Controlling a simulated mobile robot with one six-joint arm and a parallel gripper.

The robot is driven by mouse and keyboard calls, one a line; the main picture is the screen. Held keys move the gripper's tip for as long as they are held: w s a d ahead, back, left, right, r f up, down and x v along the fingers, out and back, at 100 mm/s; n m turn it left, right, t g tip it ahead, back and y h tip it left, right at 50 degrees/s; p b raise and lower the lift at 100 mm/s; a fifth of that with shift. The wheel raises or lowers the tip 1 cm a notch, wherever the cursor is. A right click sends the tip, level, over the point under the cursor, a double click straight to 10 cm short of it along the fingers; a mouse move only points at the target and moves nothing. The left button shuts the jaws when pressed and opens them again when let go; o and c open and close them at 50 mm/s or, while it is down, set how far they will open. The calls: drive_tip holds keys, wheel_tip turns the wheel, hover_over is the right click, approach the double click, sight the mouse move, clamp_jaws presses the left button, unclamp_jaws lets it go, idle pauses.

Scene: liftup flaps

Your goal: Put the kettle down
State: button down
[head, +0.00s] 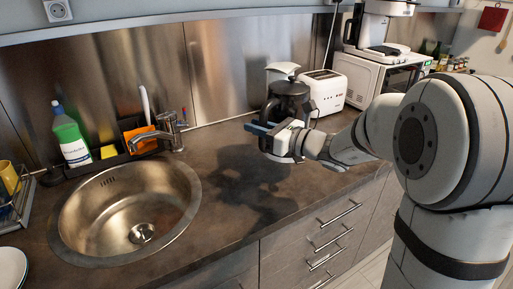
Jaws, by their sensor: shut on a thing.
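The dark kettle (293,98) is in the middle of the head view, in front of the backsplash and beside the toaster. My gripper (268,130) is at the kettle's near side and is shut on it, apparently at its handle. The arm and gripper hide part of the kettle's lower body. A dark shadow of the kettle and gripper falls on the countertop (225,215) to the lower left. Whether the kettle's base touches the countertop cannot be told.
A round metal sink (85,215) is at the left, with a faucet (170,130) and green soap bottle (70,137) behind it. A white toaster (326,92) and a microwave (375,78) stand behind right. The counter between sink and kettle is clear.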

wheel_tip(320, 180, down, 9)
drive_tip(key=shift+f+b, duration=0.2)
drive_tip(key=shift+b, duration=0.25)
drive_tip(key=shift+a, duration=0.1)
drive_tip(key=shift+f, duration=0.1)
drive_tip(key=c, duration=1.3)
unclamp_jaws()
drive_tip(key=shift+s, duration=0.15)
